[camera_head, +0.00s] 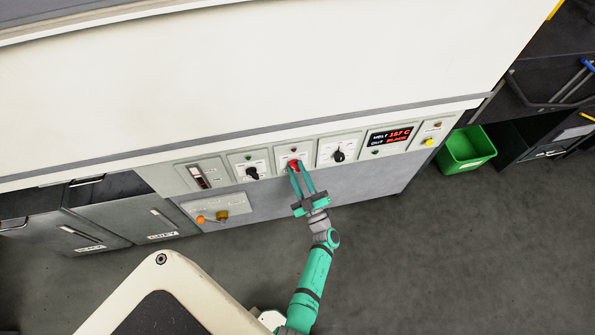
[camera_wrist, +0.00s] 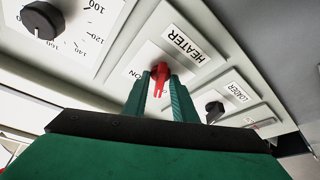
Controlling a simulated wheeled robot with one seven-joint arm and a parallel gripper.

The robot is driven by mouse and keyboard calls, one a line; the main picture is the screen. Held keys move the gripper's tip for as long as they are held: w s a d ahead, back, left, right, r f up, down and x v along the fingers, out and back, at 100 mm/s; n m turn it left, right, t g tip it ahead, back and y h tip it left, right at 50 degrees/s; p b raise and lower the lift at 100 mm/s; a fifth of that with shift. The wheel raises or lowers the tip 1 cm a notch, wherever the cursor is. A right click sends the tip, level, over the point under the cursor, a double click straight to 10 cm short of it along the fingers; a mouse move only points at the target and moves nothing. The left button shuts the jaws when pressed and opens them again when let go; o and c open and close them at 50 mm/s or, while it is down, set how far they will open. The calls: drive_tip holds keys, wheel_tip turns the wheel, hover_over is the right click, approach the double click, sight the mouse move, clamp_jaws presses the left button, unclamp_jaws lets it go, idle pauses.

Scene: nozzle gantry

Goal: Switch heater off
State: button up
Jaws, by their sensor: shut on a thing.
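The heater switch (camera_wrist: 161,78) is a red rotary handle on a light panel, below a label reading HEATER (camera_wrist: 186,44). The word ON shows at the left of it in the wrist view. In the head view the red switch (camera_head: 294,164) sits in the middle of the control strip. My gripper (camera_head: 297,170) has green fingers reaching up to the switch. In the wrist view my gripper (camera_wrist: 162,92) is shut on the red handle, one finger on each side. The fingers hide part of the switch's surround.
A black temperature dial (camera_head: 338,155) and a display (camera_head: 390,136) reading MELT 197 C and OUT BLACK are to the right. A black loader knob (camera_head: 252,173) is to the left. A green bin (camera_head: 466,150) stands on the floor at right.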

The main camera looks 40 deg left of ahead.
drive_tip(key=o, duration=0.7)
drive_tip(key=shift+c, duration=0.2)
drive_tip(key=v, duration=1.1)
drive_tip(key=shift+a, duration=0.1)
